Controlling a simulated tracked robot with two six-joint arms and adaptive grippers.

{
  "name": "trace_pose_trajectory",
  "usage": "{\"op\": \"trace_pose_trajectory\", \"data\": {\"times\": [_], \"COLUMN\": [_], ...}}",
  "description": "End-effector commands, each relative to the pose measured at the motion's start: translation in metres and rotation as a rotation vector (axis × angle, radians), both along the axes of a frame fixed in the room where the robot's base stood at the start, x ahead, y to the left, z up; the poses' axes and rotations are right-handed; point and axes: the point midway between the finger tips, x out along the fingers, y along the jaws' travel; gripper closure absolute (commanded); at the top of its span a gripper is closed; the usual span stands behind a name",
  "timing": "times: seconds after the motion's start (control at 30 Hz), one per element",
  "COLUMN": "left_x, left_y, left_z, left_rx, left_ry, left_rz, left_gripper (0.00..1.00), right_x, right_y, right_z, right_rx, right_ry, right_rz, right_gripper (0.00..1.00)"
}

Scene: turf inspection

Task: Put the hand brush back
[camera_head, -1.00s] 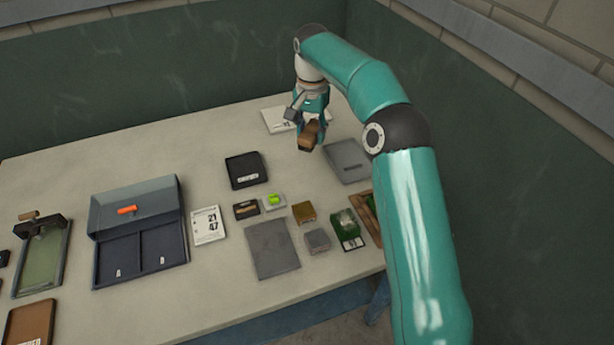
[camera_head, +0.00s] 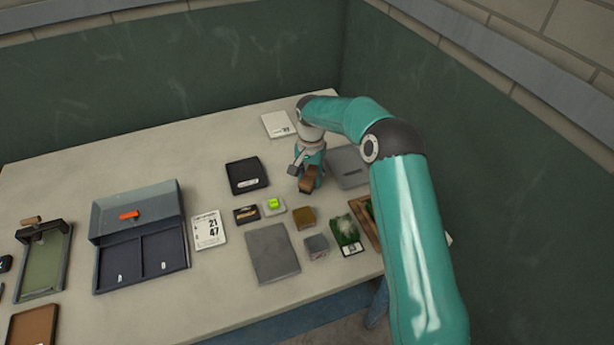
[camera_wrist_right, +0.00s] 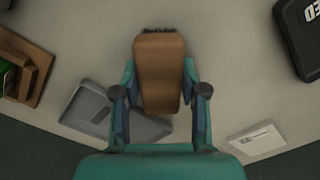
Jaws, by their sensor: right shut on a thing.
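The hand brush (camera_wrist_right: 158,75) has a brown wooden back with a little dark bristle at its far edge. My right gripper (camera_head: 309,182) is shut on it and holds it over the back right of the table; in the right wrist view the brush lies between the two fingers (camera_wrist_right: 160,100). In the head view the brush (camera_head: 308,181) hangs below the fingers, near the left edge of a grey tray (camera_head: 349,171). I cannot tell whether it touches the table. The grey tray is partly hidden behind the gripper in the right wrist view (camera_wrist_right: 88,108). My left gripper is not in view.
A black tray (camera_head: 246,175) lies left of the gripper, a white card (camera_head: 277,124) behind it. In front are a green indicator box (camera_head: 274,206), a brown block (camera_head: 304,218), a grey block (camera_head: 316,246) and a grey plate (camera_head: 272,253). A compartment case (camera_head: 140,212) stands left.

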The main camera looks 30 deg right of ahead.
Motion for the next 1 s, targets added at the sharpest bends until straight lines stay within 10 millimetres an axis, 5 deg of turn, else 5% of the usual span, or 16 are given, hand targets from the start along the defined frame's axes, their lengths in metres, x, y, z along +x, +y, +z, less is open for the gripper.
{"op": "trace_pose_trajectory", "data": {"times": [0.23, 0.27, 0.4, 0.8, 1.0], "left_x": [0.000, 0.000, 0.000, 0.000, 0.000], "left_y": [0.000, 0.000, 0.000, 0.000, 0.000], "left_z": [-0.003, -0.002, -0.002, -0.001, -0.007], "left_rx": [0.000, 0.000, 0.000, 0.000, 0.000], "left_ry": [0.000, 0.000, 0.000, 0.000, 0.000], "left_rz": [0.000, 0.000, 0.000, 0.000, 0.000], "left_gripper": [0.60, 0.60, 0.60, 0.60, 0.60], "right_x": [0.000, 0.000, 0.000, 0.001, 0.002], "right_y": [0.000, 0.000, 0.000, 0.001, 0.001], "right_z": [-0.002, -0.001, -0.001, 0.004, 0.030], "right_rx": [0.001, 0.000, 0.000, 0.000, 0.000], "right_ry": [-0.001, 0.000, 0.000, -0.002, -0.006], "right_rz": [0.001, 0.001, 0.001, 0.002, 0.002], "right_gripper": [0.90, 0.53, 0.32, 0.32, 0.32]}}
